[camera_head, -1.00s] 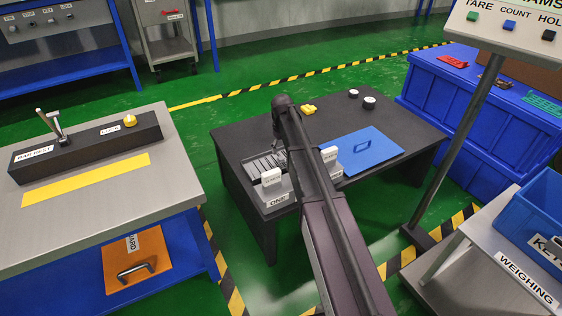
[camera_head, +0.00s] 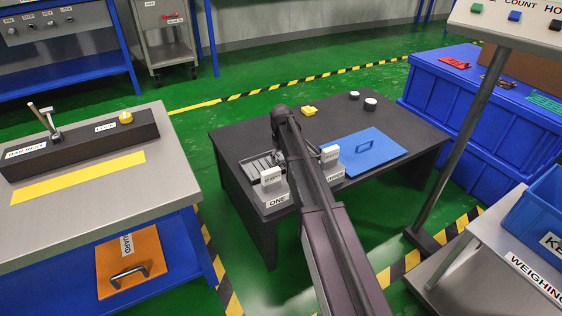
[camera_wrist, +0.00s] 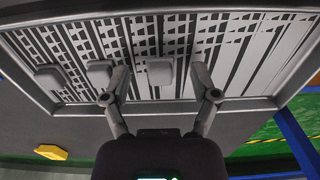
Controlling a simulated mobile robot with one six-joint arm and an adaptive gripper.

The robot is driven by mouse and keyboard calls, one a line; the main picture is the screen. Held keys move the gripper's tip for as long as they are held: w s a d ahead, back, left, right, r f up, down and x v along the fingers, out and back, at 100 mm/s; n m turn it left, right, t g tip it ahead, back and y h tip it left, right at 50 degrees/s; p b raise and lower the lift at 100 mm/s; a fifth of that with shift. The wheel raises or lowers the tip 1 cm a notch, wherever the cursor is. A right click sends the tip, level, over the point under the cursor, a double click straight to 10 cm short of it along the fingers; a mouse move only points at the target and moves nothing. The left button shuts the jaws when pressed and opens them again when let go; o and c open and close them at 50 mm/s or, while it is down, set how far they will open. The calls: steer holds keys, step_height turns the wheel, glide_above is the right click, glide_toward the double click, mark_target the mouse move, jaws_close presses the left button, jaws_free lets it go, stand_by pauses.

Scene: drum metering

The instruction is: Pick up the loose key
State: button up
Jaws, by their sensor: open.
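No item that I can clearly tell is the loose key shows. In the wrist view, three small grey rounded blocks sit in a row on a metal tray (camera_wrist: 255,104) with black-and-white slotted stripes: left (camera_wrist: 50,76), middle (camera_wrist: 100,72) and right (camera_wrist: 160,71). I cannot tell whether any is a key. My gripper (camera_wrist: 160,76) is open, its two fingers spread either side of the right block in the picture. Contact cannot be told. In the head view, my arm hides my fingers and part of the tray area.
The dark table (camera_head: 235,131) also bears a yellow piece (camera_head: 308,111), two white-topped round items (camera_head: 370,104) and a blue panel with a handle (camera_head: 375,158). White labelled blocks (camera_head: 271,176) stand at the tray's front. A stand post (camera_head: 455,150) rises at right.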

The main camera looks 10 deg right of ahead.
mark_target(282, 159)
steer(key=c, duration=0.8)
steer(key=shift+r, duration=0.1)
step_height(282, 159, up, 10)
steer(key=p, duration=1)
steer(key=shift+s, duration=0.1)
stand_by(0.8)
